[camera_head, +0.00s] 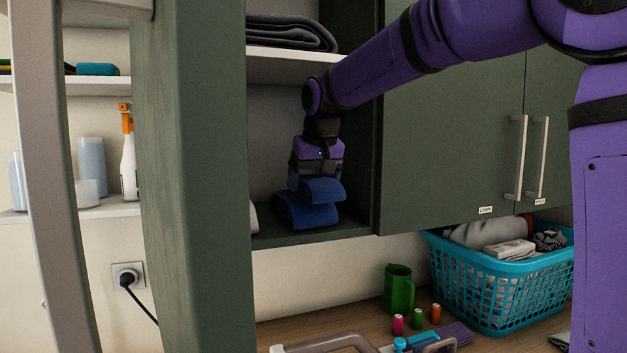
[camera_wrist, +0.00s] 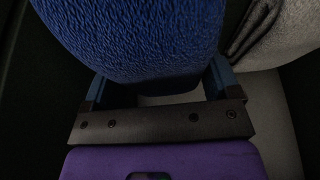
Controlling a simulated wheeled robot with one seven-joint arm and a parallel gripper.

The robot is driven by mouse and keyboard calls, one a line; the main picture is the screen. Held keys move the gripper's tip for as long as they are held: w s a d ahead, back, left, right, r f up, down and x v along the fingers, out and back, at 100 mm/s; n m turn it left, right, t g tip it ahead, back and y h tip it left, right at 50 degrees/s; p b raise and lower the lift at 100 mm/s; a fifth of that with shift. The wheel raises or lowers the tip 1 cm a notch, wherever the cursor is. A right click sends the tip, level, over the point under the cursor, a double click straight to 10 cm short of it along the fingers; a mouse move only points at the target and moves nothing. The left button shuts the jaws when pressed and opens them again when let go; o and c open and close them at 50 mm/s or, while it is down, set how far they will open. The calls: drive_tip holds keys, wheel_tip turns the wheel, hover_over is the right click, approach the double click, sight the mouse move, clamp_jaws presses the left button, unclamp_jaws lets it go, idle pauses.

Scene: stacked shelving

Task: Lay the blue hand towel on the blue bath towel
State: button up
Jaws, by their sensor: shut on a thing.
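The blue hand towel (camera_head: 322,190) is folded and sits on or just above the folded blue bath towel (camera_head: 303,212) on the lower cupboard shelf. I cannot tell whether its whole underside touches. My gripper (camera_head: 316,178) reaches down into the cupboard from above and is shut on the hand towel. In the wrist view the hand towel (camera_wrist: 135,40) fills the space between the fingers of my gripper (camera_wrist: 160,85). The bath towel is not clearly distinguishable in the wrist view.
The upper shelf (camera_head: 285,66) holds a dark folded towel (camera_head: 290,33) above my gripper. A grey item (camera_wrist: 275,30) lies beside the towels. The open cupboard door (camera_head: 190,180) stands at the left. A teal basket (camera_head: 500,290) of laundry is below right.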

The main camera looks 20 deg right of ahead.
drive_tip(key=o, duration=0.8)
drive_tip(key=shift+f, duration=0.1)
drive_tip(key=v, duration=1.1)
drive_tip(key=shift+s+r, duration=0.15)
drive_tip(key=shift+r, duration=0.25)
drive_tip(key=shift+s+r, duration=0.2)
drive_tip(key=shift+t, duration=0.4)
drive_tip(key=s+d+f, duration=0.2)
drive_tip(key=s+f, duration=0.5)
drive_tip(key=s, duration=0.2)
drive_tip(key=s+d+f, duration=0.2)
drive_tip(key=s+f, duration=0.5)
drive_tip(key=s, duration=0.2)
drive_tip(key=s+d+f, duration=0.2)
drive_tip(key=s+f, duration=0.5)
drive_tip(key=s, duration=0.3)
drive_tip(key=shift+s+d, duration=0.1)
drive_tip(key=shift+d, duration=0.15)
